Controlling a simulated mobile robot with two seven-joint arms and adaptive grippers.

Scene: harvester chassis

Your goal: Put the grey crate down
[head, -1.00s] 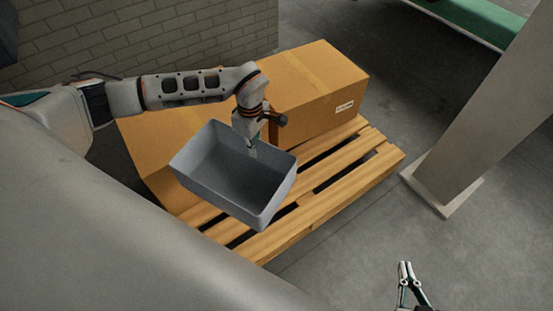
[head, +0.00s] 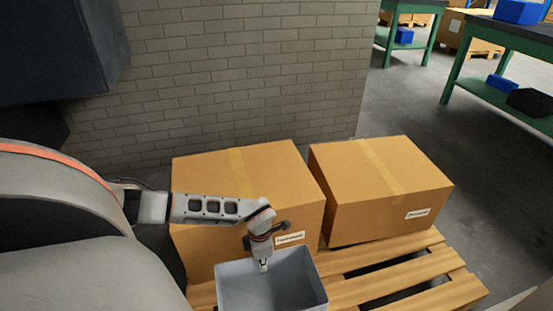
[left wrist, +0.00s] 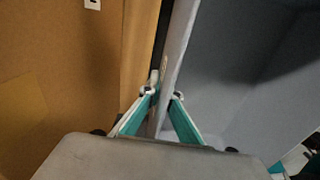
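The grey crate (head: 240,292) is an open, empty-looking box at the bottom middle of the head view, with its lower part cut off by the frame edge. My left gripper (head: 264,266) is at its far wall, pointing down. In the left wrist view the two fingers (left wrist: 163,94) lie on either side of the crate's thin wall (left wrist: 181,45), shut on it. The crate's inside shows to the right there. Whether its base touches the pallet cannot be seen.
A wooden pallet (head: 427,262) carries two cardboard boxes, one behind the crate (head: 225,185) and one to the right (head: 382,187). Bare slats lie right of the crate. A brick wall (head: 235,85) stands behind. Green workbenches (head: 500,92) are at the far right.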

